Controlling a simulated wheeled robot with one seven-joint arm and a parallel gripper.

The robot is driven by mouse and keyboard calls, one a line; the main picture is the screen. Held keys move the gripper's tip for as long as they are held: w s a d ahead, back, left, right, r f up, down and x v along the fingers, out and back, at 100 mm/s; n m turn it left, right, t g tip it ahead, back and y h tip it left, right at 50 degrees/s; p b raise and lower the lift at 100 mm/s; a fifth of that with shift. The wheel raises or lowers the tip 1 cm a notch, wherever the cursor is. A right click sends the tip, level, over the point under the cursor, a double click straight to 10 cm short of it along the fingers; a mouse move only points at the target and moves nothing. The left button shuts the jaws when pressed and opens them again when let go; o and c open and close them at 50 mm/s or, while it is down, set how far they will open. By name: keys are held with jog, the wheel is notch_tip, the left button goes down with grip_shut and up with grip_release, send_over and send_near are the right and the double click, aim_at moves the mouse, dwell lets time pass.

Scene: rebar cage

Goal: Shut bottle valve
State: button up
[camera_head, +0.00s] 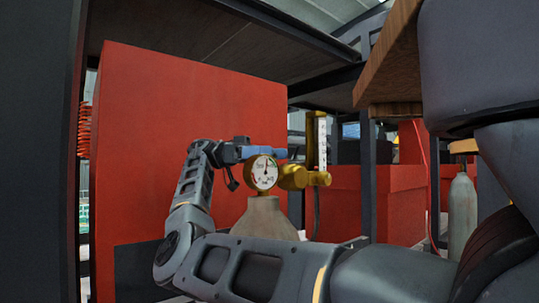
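A grey-beige gas bottle (263,222) stands upright near the middle, its lower part hidden behind my arm. A brass regulator (294,177) with a round white-faced gauge (264,172) sits at its top. A blue part (262,153) lies level just above the gauge; I cannot tell if it is the valve handle or part of my gripper. My gripper (236,155) is at the left end of this blue part, above and left of the gauge. Its fingers are too small and overlapped to tell whether they are open or shut, or touching the valve.
A large red cabinet (160,125) stands behind my gripper at the left. A clear flowmeter tube (322,142) rises right of the gauge. A second grey bottle (462,215) stands at the right. Dark posts (368,175) and an overhead panel (220,40) frame the space.

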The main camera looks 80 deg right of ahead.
jog(key=shift+o, duration=0.2)
jog(key=shift+n+h, duration=0.4)
jog(key=shift+h, duration=0.3)
